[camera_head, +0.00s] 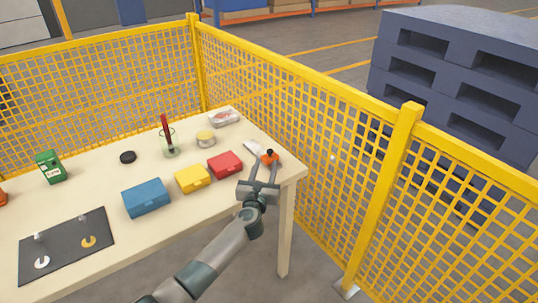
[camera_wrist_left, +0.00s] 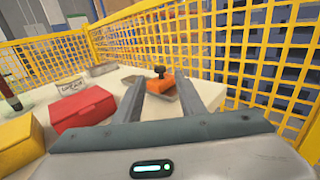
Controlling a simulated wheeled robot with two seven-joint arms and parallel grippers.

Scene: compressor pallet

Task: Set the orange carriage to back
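The orange carriage (camera_head: 269,158) with a black knob on top is at the right end of the table, by the near right corner. It also shows in the left wrist view (camera_wrist_left: 161,86), ahead of and between the fingers. A pale strip (camera_head: 253,147) lies beside it, running toward the back left; I cannot tell how the two are joined. My left gripper (camera_head: 265,167) is open, its fingertips close to the carriage, one toward each side. Whether they touch it is unclear. My right gripper is out of view.
A red box (camera_head: 225,165), a yellow box (camera_head: 192,178) and a blue box (camera_head: 146,198) stand left of the gripper. A glass with a red item (camera_head: 168,140) and a round tin (camera_head: 206,139) stand behind. Yellow mesh fencing (camera_head: 300,105) runs close along the table's right side.

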